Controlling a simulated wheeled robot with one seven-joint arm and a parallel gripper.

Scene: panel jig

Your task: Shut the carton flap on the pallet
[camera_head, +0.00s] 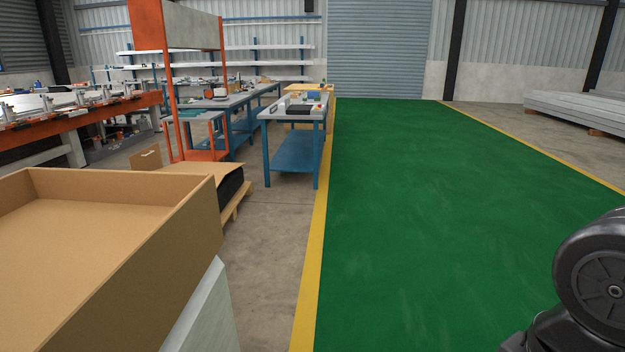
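A low carton (212,169) with a tan top and a dark side sits on a wooden pallet (238,205) left of centre, beyond the big box in front. A tan flap (146,158) stands tilted up at the carton's far left side. The large box hides the near left part of the carton and pallet, so I cannot see where the flap joins. My gripper is not in view. Only a black rounded part of my own arm shows at the lower right, well away from the carton.
A large open cardboard box (120,187) fills the lower left, beside a pale panel (208,318). A blue-legged table (292,150) and an orange rack (170,90) stand behind the carton. The green floor lane (430,220), edged in yellow, is clear.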

